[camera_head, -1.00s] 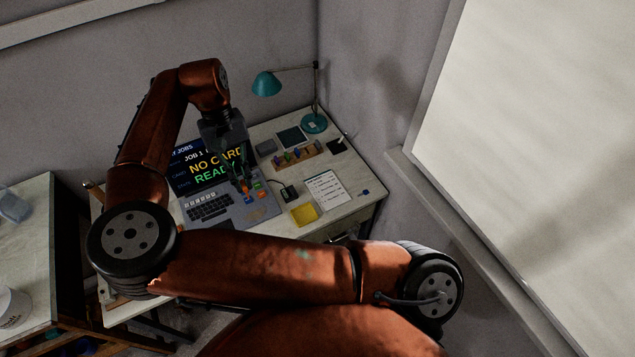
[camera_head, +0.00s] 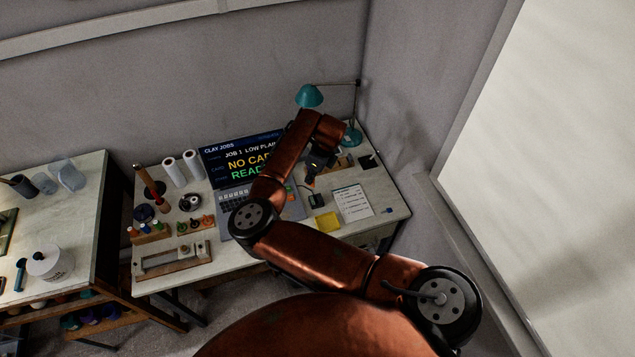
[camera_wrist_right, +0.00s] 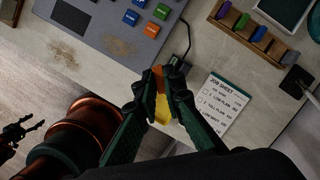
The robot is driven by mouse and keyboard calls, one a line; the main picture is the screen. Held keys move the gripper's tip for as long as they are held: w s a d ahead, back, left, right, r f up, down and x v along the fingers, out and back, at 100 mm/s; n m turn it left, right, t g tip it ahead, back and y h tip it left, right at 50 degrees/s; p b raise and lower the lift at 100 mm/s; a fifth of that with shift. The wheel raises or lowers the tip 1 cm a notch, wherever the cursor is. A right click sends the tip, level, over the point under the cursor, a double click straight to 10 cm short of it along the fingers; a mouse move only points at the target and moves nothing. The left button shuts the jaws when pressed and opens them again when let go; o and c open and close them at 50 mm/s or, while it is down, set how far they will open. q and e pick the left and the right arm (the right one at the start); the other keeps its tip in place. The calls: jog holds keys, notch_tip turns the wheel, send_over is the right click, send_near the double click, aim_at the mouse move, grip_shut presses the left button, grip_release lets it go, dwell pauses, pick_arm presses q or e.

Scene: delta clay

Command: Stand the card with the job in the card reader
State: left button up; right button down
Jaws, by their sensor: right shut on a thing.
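My right gripper (camera_wrist_right: 158,85) is shut on a small orange piece (camera_wrist_right: 158,73), which looks like a card seen nearly edge-on. The head view shows this gripper (camera_head: 310,180) above the desk, right of the console, its tips partly hidden by the arm. A small black corded device (camera_head: 317,201), which looks like the card reader, sits just in front; in the wrist view it (camera_wrist_right: 179,63) is partly behind the fingers. A dark clawed shape (camera_wrist_right: 20,130), possibly my left gripper, shows in the wrist view.
A wooden rack (camera_wrist_right: 247,38) holds several coloured pieces. A job sheet (camera_head: 353,203) and yellow pad (camera_head: 326,222) lie near the front. The console (camera_head: 232,199) is to the left, and a teal lamp (camera_head: 310,96) stands behind. Tools cover the desk's left part.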

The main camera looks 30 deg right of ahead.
jog(key=f+m, duration=0.3)
jog(key=d+f+m+h+b, duration=0.1)
jog(key=f+m, duration=0.2)
jog(key=f, duration=0.1)
jog(key=d+f+m+h+b, duration=0.1)
jog(key=f+m, duration=0.1)
jog(key=f, duration=0.2)
jog(key=shift+w+d+m, duration=0.25)
jog(key=shift+w+m, duration=0.05)
jog(key=shift+m, duration=0.1)
jog(key=shift+f, duration=0.5)
jog(key=shift+w+p, duration=0.1)
jog(key=shift+p, duration=0.5)
dwell(0.6)
jog(key=shift+f, duration=0.15)
dwell(0.3)
jog(key=shift+f+b, duration=0.45)
jog(key=shift+f, duration=0.55)
jog(key=c, duration=2)
grip_release()
